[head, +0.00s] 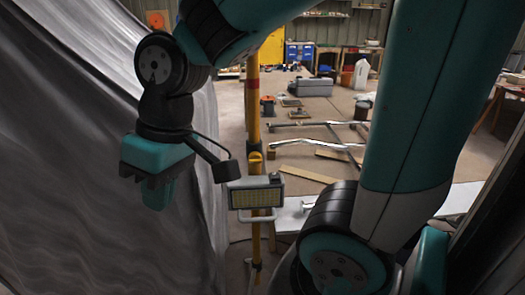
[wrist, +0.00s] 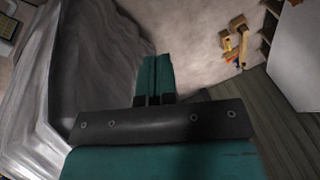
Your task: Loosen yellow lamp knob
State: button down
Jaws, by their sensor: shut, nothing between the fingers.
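A work lamp (head: 256,194) with a grey frame and pale yellow panel is mounted on a yellow upright pole (head: 253,110) in the head view. A dark clamp piece (head: 255,150) sits on the pole just above the lamp; I cannot make out a separate knob. My gripper (head: 158,195) hangs left of the lamp, pointing down, apart from it, in front of the grey sheet. In the wrist view my gripper's teal fingers (wrist: 156,72) are shut together with nothing between them. A corner of the lamp (wrist: 7,30) shows at the upper left there.
A large grey draped sheet (head: 85,150) fills the left side, close to my gripper. Behind the pole lie metal frame rails (head: 325,130), boards and a grey case (head: 310,86) on the floor. Orange and wooden items (wrist: 236,42) lie at the upper right in the wrist view.

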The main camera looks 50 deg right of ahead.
jog(key=w+d+f+m+t+h, duration=0.1)
jog(key=w+d+m+h, duration=0.1)
jog(key=w+d+m, duration=0.65)
jog(key=m+h, duration=0.4)
jog(key=m, duration=0.1)
send_near(249, 159)
jog(key=p+x, duration=0.2)
jog(key=x, duration=0.2)
jog(key=shift+s+a+f, duration=0.1)
jog(key=shift+f, duration=0.15)
jog(key=shift+f+p, duration=0.35)
jog(key=shift+f, duration=0.4)
